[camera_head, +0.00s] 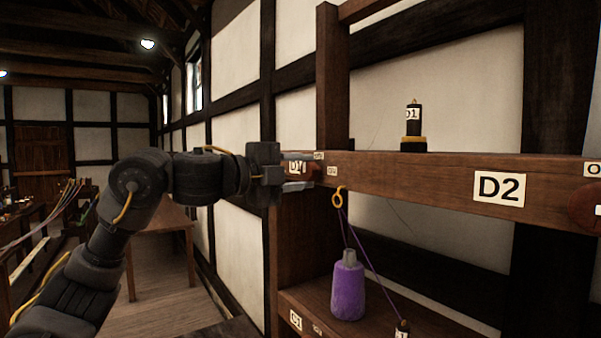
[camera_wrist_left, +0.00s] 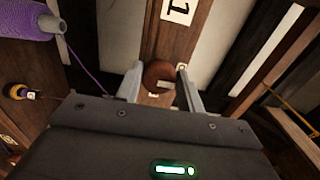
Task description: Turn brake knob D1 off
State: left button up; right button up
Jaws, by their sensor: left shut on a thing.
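Brake knob D1 (camera_wrist_left: 158,72) is a round brown knob on the face of a wooden beam. In the left wrist view it sits between the two fingers of my left gripper (camera_wrist_left: 158,82), which is shut on it. A small pale mark shows at the knob's front edge; I cannot tell the exact setting. In the head view my left gripper (camera_head: 306,172) reaches the left end of the beam and partly hides the knob and the D1 label (camera_head: 296,167). Small white tags sit just beside it, too small to read surely. My right gripper is not in view.
The wooden beam (camera_head: 420,180) carries a D2 label (camera_head: 499,189) and another brown knob (camera_head: 586,208) at the right edge. A dark D1-marked bobbin (camera_head: 413,125) stands on top. A purple spool (camera_head: 348,288) with thread stands on the shelf below, under a yellow hook (camera_head: 339,197).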

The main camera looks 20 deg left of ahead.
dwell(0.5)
pick_arm(q)
jog(key=o, duration=0.9)
jog(key=shift+o, duration=0.2)
jog(key=b+v, duration=0.4)
jog(key=v, duration=0.7)
jog(key=shift+d, duration=0.15)
